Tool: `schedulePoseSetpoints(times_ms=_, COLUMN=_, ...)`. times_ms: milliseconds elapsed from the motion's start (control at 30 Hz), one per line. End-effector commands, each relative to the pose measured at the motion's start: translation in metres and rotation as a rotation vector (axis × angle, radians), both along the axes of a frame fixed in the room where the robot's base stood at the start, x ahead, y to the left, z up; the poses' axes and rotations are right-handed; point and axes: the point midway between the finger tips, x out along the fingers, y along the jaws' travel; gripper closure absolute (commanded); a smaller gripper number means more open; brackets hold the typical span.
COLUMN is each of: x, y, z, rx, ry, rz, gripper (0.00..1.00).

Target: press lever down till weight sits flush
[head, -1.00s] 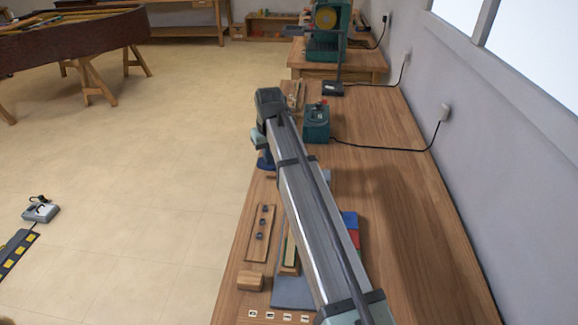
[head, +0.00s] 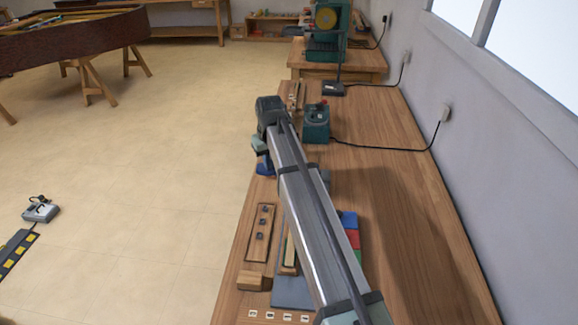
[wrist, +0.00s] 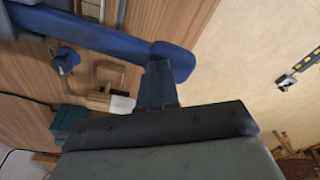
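A blue lever (wrist: 105,35) runs across the top of the wrist view, ending in a rounded tip (wrist: 173,60). My gripper (wrist: 158,70) has its dark fingers together at this rounded end. The fingertips overlap the lever in the picture; nothing shows clearly between them. In the head view, my gripper (head: 260,152) is at the bench's left edge, with a bit of blue (head: 265,168) just below it. I cannot make out the weight for certain, nor whether it sits flush.
The wooden bench (head: 390,200) is clear on its right side. A green control box (head: 316,124) stands beyond my arm. A wooden strip with dark pegs (head: 260,233) and a small wood block (head: 250,281) lie near the left edge. A wall bounds the right.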

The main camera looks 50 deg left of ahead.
Motion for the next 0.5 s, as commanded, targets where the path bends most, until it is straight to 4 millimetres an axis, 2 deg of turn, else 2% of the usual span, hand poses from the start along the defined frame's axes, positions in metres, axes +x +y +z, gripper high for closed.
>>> schedulePoseSetpoints(times_ms=500, x=0.0004, y=-0.0013, z=-0.0071, rx=-0.003, ry=0.000, rz=0.000, gripper=1.00)
